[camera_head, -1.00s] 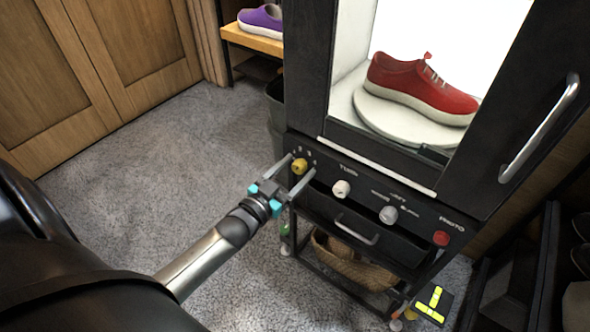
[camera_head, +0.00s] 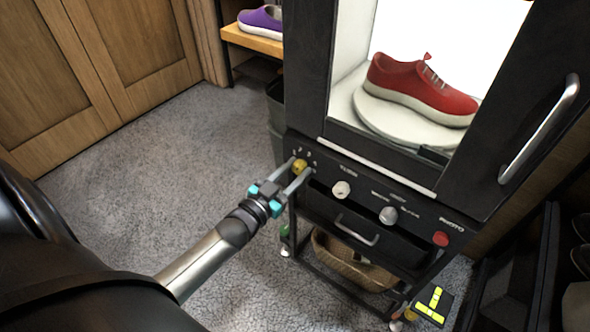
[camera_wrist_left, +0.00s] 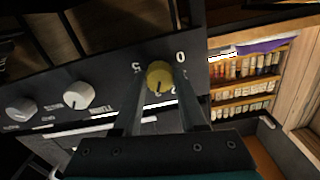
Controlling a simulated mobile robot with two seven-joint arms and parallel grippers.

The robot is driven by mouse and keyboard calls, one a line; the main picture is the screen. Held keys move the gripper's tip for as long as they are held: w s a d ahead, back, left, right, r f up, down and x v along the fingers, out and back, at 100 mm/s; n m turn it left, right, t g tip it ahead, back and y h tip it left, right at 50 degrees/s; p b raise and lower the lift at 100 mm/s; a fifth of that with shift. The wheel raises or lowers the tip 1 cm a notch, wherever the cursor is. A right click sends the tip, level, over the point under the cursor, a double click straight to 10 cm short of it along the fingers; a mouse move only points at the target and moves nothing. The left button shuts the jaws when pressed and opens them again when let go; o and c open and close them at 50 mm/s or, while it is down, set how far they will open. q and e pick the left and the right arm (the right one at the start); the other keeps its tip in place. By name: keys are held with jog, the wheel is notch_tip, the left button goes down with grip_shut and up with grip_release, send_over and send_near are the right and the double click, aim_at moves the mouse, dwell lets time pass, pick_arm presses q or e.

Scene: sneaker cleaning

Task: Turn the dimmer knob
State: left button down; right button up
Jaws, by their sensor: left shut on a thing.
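The yellow dimmer knob (camera_head: 300,166) is at the left end of the black control panel (camera_head: 366,198), with markings around it. It also shows in the left wrist view (camera_wrist_left: 159,75), with a dark pointer line on its face and the digits 5 and 0 beside it. My left gripper (camera_head: 299,171) is shut on the yellow knob, one finger on either side of it; the fingers also show in the left wrist view (camera_wrist_left: 160,90). My right gripper does not show.
A white knob (camera_head: 341,189), a grey knob (camera_head: 388,215) and a red button (camera_head: 440,238) sit further right on the panel. Above, a red sneaker (camera_head: 420,88) stands on a white turntable (camera_head: 385,118). A drawer handle (camera_head: 356,229) is below. Open carpet lies left.

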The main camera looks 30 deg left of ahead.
pick_arm(q)
jog(key=shift+m+p, duration=0.55)
jog(key=shift+m, duration=1.35)
jog(key=shift+m+p, duration=0.5)
jog(key=shift+m, duration=0.6)
jog(key=shift+f+m, duration=0.1)
jog(key=shift+m, duration=1.1)
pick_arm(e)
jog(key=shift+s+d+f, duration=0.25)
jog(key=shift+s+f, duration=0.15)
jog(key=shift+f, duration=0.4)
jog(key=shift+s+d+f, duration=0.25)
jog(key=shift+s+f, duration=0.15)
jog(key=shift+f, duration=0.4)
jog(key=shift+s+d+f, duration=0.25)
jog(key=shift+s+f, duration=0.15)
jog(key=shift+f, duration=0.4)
pick_arm(q)
jog(key=shift+c, duration=2.3)
grip_release()
jog(key=shift+s, duration=0.15)
